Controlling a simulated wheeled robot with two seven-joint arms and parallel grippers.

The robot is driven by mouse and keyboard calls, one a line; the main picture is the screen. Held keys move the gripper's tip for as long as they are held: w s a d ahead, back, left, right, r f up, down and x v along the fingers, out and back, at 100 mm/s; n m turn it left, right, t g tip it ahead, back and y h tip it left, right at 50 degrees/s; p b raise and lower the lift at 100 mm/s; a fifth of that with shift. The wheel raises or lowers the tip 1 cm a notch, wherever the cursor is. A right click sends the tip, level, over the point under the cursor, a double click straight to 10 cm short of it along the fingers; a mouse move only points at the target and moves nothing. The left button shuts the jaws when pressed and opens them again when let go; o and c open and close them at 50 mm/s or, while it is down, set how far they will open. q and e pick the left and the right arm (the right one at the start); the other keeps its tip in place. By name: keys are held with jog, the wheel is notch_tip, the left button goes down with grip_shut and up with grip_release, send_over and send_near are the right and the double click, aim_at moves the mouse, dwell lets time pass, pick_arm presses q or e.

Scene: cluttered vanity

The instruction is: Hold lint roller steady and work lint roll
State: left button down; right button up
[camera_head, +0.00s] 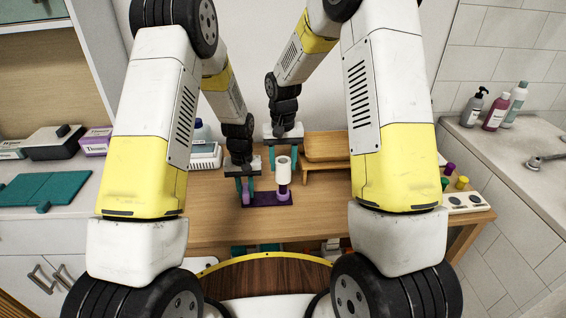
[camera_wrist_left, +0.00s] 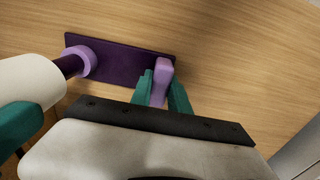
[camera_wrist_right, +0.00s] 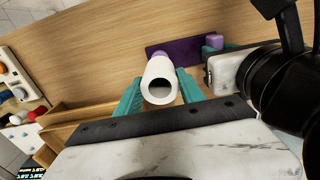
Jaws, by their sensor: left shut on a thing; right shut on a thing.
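The lint roller has a flat dark purple base (camera_head: 258,200) on the wooden table, with a lilac upright block at its left end and a dark post with a lilac collar (camera_wrist_left: 82,61) at its right end. My left gripper (camera_head: 245,183) is shut on the lilac block (camera_wrist_left: 160,82), one teal finger on each side. The white lint roll (camera_head: 283,172) is a hollow upright tube around the upper post, with dark post showing between it and the collar. My right gripper (camera_wrist_right: 160,92) is shut on the lint roll (camera_wrist_right: 160,72), a finger on each side.
A white basket (camera_head: 205,157) stands behind the left one. Small coloured pegs and a white panel (camera_head: 465,202) are at the table's right end. Bare tabletop lies in front of the base.

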aim_at(283, 176)
jog(key=shift+f, duration=0.2)
jog(key=shift+f, duration=1.3)
jog(key=shift+f, duration=0.35)
dwell(0.3)
jog(key=shift+f, duration=0.75)
jog(key=shift+f, duration=0.2)
jog(key=o, duration=1.4)
